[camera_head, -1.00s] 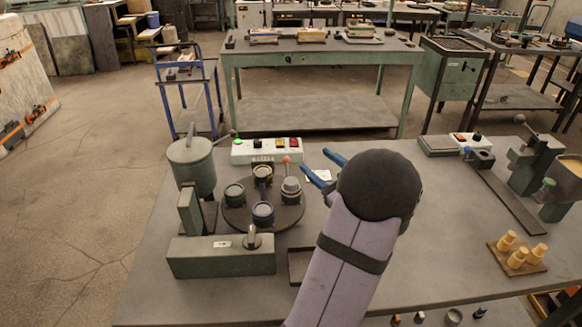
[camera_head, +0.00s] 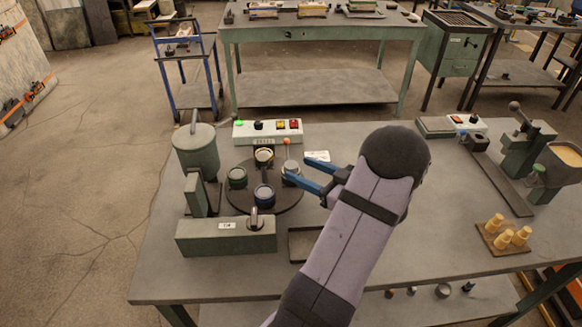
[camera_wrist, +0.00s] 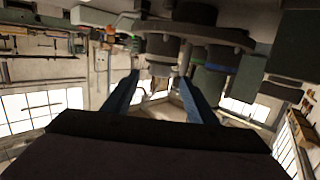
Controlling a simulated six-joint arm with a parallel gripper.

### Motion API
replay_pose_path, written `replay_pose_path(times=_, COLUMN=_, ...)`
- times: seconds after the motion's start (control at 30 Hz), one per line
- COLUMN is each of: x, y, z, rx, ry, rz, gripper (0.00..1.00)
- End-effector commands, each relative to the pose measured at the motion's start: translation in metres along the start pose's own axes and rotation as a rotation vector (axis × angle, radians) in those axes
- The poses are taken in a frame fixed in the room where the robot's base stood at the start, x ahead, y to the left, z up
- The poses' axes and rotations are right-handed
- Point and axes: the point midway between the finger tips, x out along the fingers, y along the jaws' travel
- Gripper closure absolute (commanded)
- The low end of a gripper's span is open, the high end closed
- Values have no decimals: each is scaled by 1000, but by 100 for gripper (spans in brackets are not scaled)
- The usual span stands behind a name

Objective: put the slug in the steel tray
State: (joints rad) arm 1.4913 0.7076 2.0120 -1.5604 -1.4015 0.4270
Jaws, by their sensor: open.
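My gripper (camera_head: 297,168) is open, with its blue fingers reaching left over the right edge of the dark round turntable (camera_head: 237,205). A grey cup (camera_head: 291,169) on the turntable lies at the fingertips; whether it is between them is unclear. The fingers also show in the wrist view (camera_wrist: 160,77), with dark cylinders hanging inverted beyond them. A green-rimmed cup (camera_head: 237,177), a yellow-rimmed cup (camera_head: 264,156) and a blue-rimmed cup (camera_head: 264,195) share the turntable. I cannot make out the slug. A shallow dark tray (camera_head: 301,245), perhaps the steel tray, lies front right of the turntable, partly behind my arm.
A control box (camera_head: 267,131) with buttons stands behind the turntable, near an orange-knobbed lever. A lidded grey-green pot (camera_head: 196,150) and a green block (camera_head: 226,237) stand to its left and front. The bench middle is clear.

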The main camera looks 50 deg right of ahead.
Motion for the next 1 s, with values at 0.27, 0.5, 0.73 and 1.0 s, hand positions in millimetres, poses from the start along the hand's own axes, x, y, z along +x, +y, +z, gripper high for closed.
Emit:
replay_pose_path(times=0.27, x=28, y=0, z=0, rx=1, ry=0, rz=-4, gripper=48)
replay_pose_path(times=0.5, x=50, y=1, z=2, rx=0, ry=0, rz=-2, gripper=48)
replay_pose_path(times=0.73, x=51, y=1, z=2, rx=0, ry=0, rz=1, gripper=48)
replay_pose_path(times=1.0, x=51, y=1, z=2, rx=0, ry=0, rz=0, gripper=94)
